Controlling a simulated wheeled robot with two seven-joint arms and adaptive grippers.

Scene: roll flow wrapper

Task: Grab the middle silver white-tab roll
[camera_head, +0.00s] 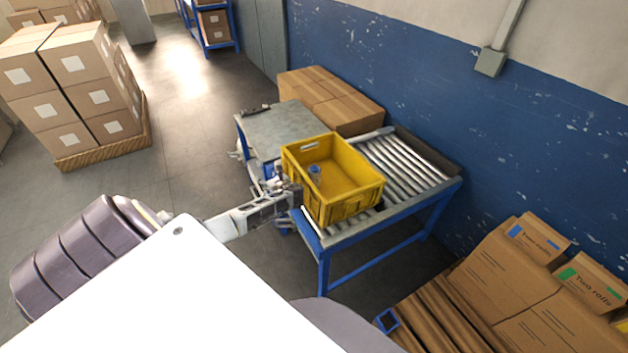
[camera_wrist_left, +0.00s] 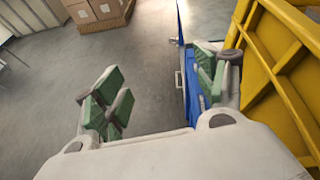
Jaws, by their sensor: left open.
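I cannot make out a silver roll with a white tab in either view. A small blue-topped object (camera_head: 315,171) stands inside the yellow crate (camera_head: 352,208); it is too small to tell what it is. My left gripper (camera_head: 288,194) is outside the crate, by its left side. In the left wrist view the gripper (camera_wrist_left: 160,90) is open, with green-padded fingers wide apart and nothing between them. The yellow crate wall (camera_wrist_left: 268,52) rises close beside its right finger. My right gripper is not in view.
The crate rests on a blue-framed roller table (camera_head: 405,165) with a grey side table (camera_head: 283,125) to its left. Cardboard boxes (camera_head: 330,98) lie behind, against the blue wall. Labelled cartons (camera_head: 510,270) stand at lower right. Stacked boxes (camera_head: 75,85) stand at upper left, with open floor between.

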